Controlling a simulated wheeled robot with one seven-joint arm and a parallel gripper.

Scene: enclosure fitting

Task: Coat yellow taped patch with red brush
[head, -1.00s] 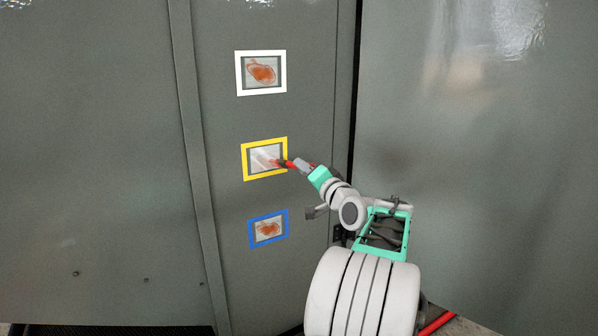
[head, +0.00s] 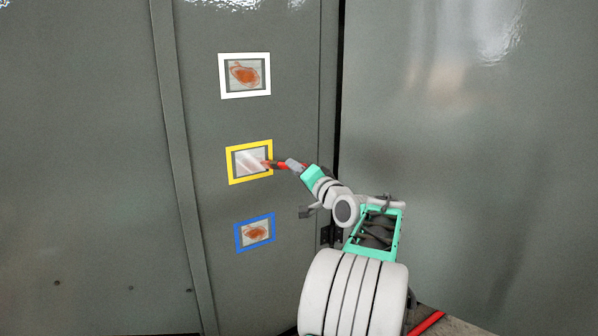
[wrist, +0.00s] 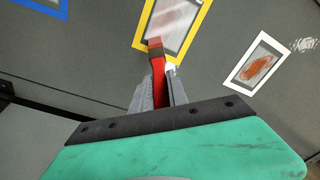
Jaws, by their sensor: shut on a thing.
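The yellow taped patch (head: 250,146) is the middle of three frames on the grey enclosure door. Inside its tape the surface (head: 247,162) is pale and streaky, with grey showing along the edges. My gripper (head: 290,165) is shut on the red brush (head: 281,166). The brush's tip lies over the right side of the yellow patch. The wrist view shows the red handle (wrist: 159,82) between my fingers (wrist: 158,90) and the brush head at the lower edge of the yellow frame (wrist: 203,30). I cannot tell whether the bristles touch the surface.
A white taped patch (head: 225,76) with a rusty spot is above. A blue taped patch (head: 238,238) with a rusty spot is below. A vertical seam (head: 172,120) runs left of the patches and a dark door gap (head: 339,110) right. A red bar (head: 427,323) lies at the bottom right.

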